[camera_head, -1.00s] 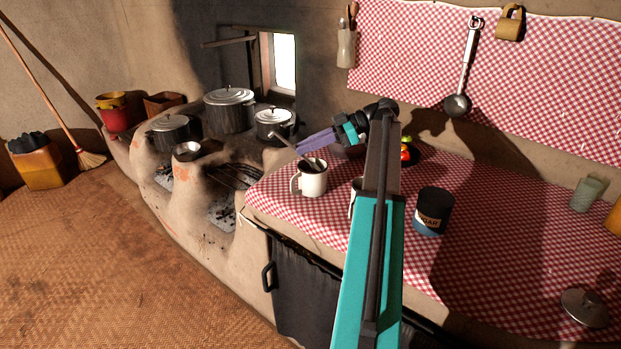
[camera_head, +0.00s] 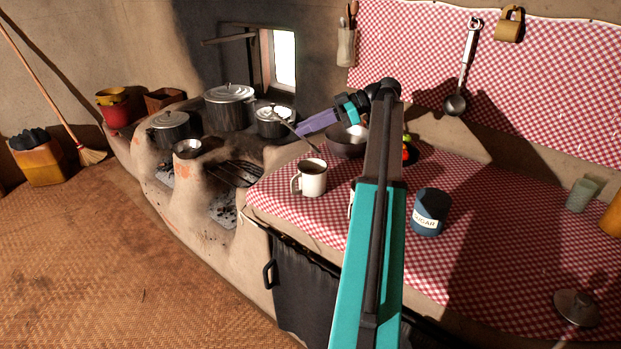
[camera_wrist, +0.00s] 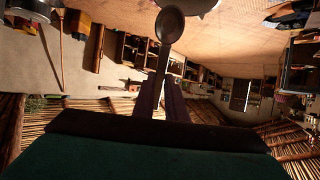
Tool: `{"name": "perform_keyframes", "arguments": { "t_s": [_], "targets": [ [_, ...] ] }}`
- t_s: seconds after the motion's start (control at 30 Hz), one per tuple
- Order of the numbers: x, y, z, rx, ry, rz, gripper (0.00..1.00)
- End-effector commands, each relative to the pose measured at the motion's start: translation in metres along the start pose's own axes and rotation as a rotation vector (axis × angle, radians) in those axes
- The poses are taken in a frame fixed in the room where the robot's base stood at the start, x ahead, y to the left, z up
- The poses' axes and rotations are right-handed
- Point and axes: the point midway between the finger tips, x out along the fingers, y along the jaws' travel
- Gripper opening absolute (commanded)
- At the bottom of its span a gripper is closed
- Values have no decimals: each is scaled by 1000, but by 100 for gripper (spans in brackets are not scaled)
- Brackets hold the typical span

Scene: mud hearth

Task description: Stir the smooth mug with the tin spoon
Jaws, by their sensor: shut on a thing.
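A white mug (camera_head: 312,180) with a dark rim and brown contents stands upright on the checked cloth, left of my arm. My gripper (camera_head: 300,129) is above and behind it, shut on the handle of the tin spoon (camera_head: 306,139). In the wrist view the spoon's bowl (camera_wrist: 170,25) shows beyond the fingers (camera_wrist: 161,98). A pale sliver of another vessel (camera_head: 351,197) shows beside my arm, mostly hidden; I cannot tell its surface.
A dark bowl (camera_head: 345,148) stands behind the mug, partly hidden by my arm. A blue sugar tin (camera_head: 428,213) is right of my arm. The mud stove with lidded pots (camera_head: 229,110) lies to the left. The cloth's right middle (camera_head: 500,240) is clear.

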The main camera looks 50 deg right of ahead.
Motion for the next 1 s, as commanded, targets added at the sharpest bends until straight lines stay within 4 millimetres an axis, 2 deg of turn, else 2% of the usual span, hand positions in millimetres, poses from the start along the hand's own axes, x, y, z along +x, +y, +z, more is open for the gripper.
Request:
{"name": "perform_keyframes", "arguments": {
  "t_s": [0.43,0.87,1.0],
  "targets": [
    [-12,0,-28,0,0,0,0],
    [-14,0,-31,0,0,0,0],
    [-8,0,-34,0,2,-1,0]
  ]
}}
